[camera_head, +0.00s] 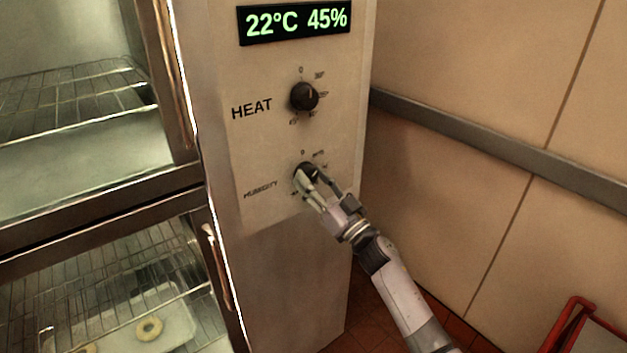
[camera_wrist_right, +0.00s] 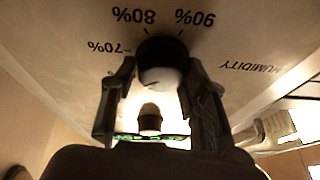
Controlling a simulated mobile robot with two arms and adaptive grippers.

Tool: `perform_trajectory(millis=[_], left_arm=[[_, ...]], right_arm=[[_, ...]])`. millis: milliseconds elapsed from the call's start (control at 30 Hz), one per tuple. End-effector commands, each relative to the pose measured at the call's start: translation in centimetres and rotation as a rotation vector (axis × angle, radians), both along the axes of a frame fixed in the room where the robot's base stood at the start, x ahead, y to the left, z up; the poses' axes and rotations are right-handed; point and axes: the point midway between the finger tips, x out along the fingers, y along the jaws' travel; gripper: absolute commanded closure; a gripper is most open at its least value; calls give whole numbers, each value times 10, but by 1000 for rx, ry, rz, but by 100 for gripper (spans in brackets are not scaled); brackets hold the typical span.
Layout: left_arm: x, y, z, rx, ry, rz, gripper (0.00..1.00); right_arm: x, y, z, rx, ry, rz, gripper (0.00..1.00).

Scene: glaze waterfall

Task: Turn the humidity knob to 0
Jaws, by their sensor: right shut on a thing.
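The humidity knob (camera_head: 309,167) is a black round dial on the steel control panel (camera_head: 290,250), below the heat knob, with the word HUMIDITY to its lower left. It also shows in the right wrist view (camera_wrist_right: 158,52), beside printed marks 70%, 80% and 90%. My right gripper (camera_head: 311,178) reaches in from the lower right. Its two fingers are shut on the humidity knob, one on each side, as the right wrist view (camera_wrist_right: 160,72) shows. The knob's pointer is not clear. The display (camera_head: 296,22) above reads 22°C 45%. My left gripper is out of view.
The heat knob (camera_head: 304,96) sits just above. Glass-doored cabinets with wire racks (camera_head: 60,95) stand at the left; the lower one holds a tray with ring-shaped dough (camera_head: 149,329). A red frame (camera_head: 575,325) stands lower right.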

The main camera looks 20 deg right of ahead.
Motion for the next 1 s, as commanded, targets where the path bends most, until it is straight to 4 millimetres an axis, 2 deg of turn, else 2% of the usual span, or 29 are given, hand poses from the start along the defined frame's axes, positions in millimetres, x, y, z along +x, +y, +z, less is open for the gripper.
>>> perform_trajectory(millis=[367, 1000], left_arm=[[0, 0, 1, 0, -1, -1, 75], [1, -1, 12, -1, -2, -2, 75]], right_arm=[[0, 0, -1, -105, -35, 3, 86], [0, -1, 1, -613, -219, 5, 86]])
